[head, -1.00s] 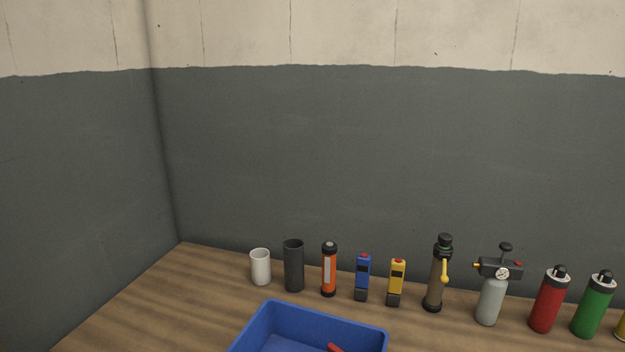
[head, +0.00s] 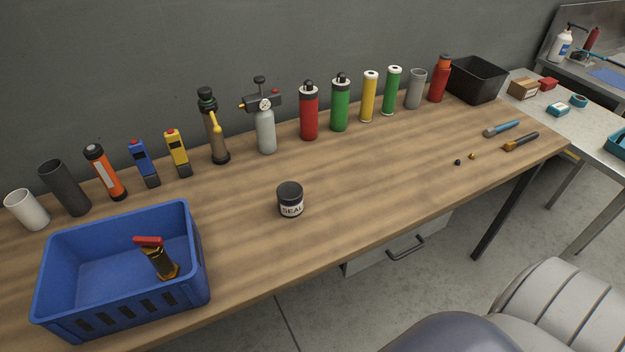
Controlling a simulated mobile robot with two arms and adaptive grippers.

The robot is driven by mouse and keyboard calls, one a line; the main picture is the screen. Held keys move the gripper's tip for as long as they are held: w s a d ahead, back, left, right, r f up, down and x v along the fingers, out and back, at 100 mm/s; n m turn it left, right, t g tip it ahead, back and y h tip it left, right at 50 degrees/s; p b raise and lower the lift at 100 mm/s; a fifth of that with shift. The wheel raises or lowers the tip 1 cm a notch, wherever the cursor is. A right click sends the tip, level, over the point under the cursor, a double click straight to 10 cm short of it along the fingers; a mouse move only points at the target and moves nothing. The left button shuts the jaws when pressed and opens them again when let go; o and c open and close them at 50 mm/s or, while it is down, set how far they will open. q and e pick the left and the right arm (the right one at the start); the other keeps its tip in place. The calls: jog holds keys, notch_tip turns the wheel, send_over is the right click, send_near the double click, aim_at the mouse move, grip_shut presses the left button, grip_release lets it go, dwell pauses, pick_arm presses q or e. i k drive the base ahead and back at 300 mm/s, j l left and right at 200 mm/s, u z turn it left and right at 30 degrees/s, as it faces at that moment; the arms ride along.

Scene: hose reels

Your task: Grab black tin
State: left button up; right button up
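A small black tin (head: 290,199) with a white "SEAL" label stands upright on the wooden workbench (head: 370,190), near the middle of the head view. Nothing touches it and clear bench surrounds it. Neither of my grippers shows in the head view, so their state is hidden.
A blue crate (head: 75,225) with a red-topped tool (head: 160,262) inside stands left of the tin. Cups, canisters and a pump (head: 213,127) line the back. A black bin (head: 477,80) stands at the far right end. Several small tools and bits lie on the right.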

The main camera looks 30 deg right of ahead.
aim_at(290, 194)
jog(key=z, duration=0.8)
jog(key=k+j+u, duration=0.15)
jog(key=j, duration=0.25)
jog(key=k+j+u, duration=0.15)
jog(key=j, duration=0.25)
jog(key=j+u, duration=0.2)
jog(key=j, duration=0.25)
jog(key=k, duration=0.05)
